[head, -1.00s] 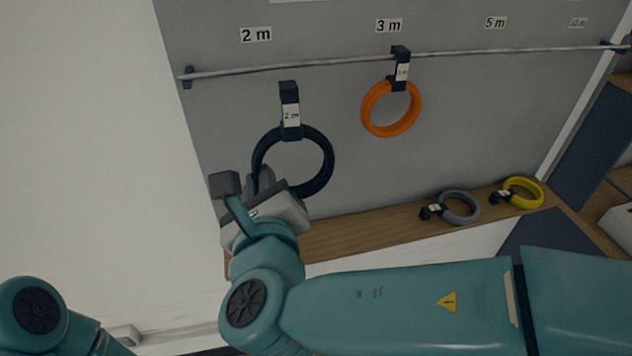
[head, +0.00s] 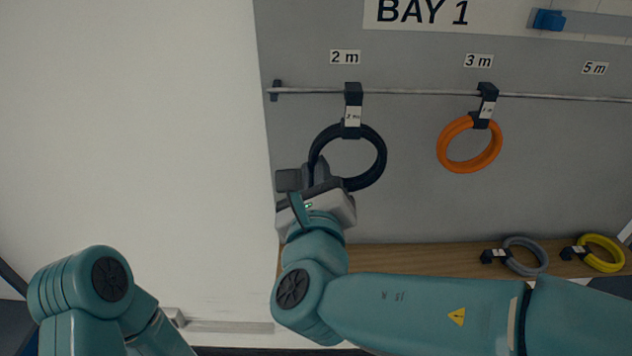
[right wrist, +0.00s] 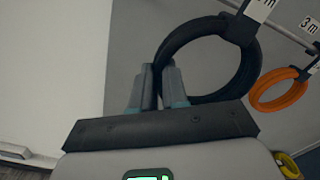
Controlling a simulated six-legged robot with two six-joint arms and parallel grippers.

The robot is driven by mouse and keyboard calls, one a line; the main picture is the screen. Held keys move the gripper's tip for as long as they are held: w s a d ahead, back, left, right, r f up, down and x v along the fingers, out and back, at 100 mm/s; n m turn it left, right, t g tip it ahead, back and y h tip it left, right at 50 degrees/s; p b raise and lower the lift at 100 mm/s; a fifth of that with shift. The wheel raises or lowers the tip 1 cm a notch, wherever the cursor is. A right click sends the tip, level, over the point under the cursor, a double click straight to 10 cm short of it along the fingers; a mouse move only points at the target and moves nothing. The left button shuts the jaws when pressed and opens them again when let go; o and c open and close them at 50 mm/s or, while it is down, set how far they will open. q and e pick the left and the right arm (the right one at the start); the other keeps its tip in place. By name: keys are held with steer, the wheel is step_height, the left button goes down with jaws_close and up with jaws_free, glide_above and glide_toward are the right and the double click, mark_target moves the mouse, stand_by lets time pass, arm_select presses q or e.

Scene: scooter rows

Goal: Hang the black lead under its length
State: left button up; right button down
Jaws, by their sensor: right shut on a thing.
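The black lead (head: 380,158) is a coil with a dark hook and a white tag, below the "2 m" label (head: 345,57). Its hook (head: 353,94) overlaps the rail (head: 420,93) in the head view; I cannot tell whether the rail bears its weight. My right gripper (head: 314,174) is shut on the coil's lower left side. In the right wrist view the black coil (right wrist: 182,40) passes between the two fingers (right wrist: 159,80). My left gripper is out of view; only part of its arm shows at lower left.
An orange coil (head: 442,148) hangs from the rail under "3 m" (head: 479,61). A grey coil (head: 543,258) and a yellow coil (head: 619,253) lie on the wooden shelf (head: 410,260). The rail is bare between the black and orange hooks.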

steer(key=shift+w+r+p, duration=0.1)
steer(key=shift+w+p, duration=0.25)
steer(key=shift+w, duration=1.6)
steer(key=shift+w+f+b, duration=0.15)
steer(key=shift+w+f, duration=0.2)
steer(key=shift+w, duration=0.35)
steer(key=shift+w+f+b, duration=0.15)
steer(key=shift+w+f, duration=0.25)
steer(key=shift+w, duration=0.3)
steer(key=shift+w+f+b, duration=0.15)
steer(key=shift+w+f, duration=0.2)
steer(key=shift+w, duration=0.35)
steer(key=c, duration=1.1)
jaws_free()
